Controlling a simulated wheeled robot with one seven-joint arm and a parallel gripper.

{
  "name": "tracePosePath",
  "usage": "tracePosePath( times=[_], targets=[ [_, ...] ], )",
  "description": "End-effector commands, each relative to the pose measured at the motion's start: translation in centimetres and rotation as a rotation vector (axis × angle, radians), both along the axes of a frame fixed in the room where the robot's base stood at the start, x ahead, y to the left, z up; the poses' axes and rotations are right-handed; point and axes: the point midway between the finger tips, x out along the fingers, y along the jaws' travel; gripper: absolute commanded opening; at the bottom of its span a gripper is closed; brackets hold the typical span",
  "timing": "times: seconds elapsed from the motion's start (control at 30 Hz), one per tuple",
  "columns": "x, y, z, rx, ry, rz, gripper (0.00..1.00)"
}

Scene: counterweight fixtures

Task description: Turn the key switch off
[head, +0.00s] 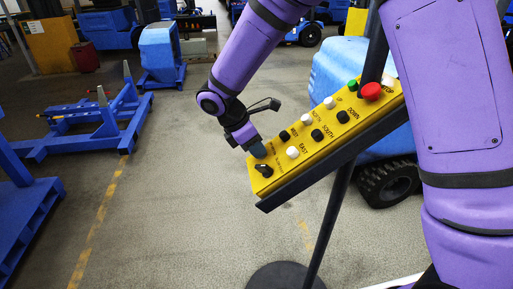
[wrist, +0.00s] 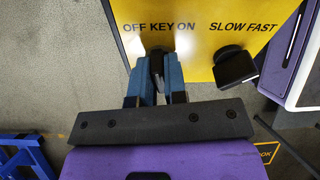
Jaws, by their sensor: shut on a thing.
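The key switch (wrist: 157,66) is a dark knob on the yellow control panel (wrist: 215,15), under the label "OFF KEY ON" in the wrist view. My gripper (wrist: 157,72) has its two blue fingers closed on either side of the knob. The fingers partly hide it, and I cannot tell clearly which way the key points. In the head view my gripper (head: 257,150) is at the lower left end of the yellow panel (head: 318,154), and it hides the key switch there.
Beside the key is a black selector knob (wrist: 234,66) labelled "SLOW FAST". The panel also carries a red stop button (head: 371,91), a green button (head: 353,85) and several black and white buttons. A dark post (head: 334,205) supports it. Open floor lies left.

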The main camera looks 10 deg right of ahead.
Motion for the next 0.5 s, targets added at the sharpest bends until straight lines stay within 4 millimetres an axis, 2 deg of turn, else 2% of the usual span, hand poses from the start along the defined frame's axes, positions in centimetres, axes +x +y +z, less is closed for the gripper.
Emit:
tracePosePath(
  times=[0.5],
  targets=[
    [0.19,0.01,-0.01,-0.001,0.251,0.321,0.00]
  ],
)
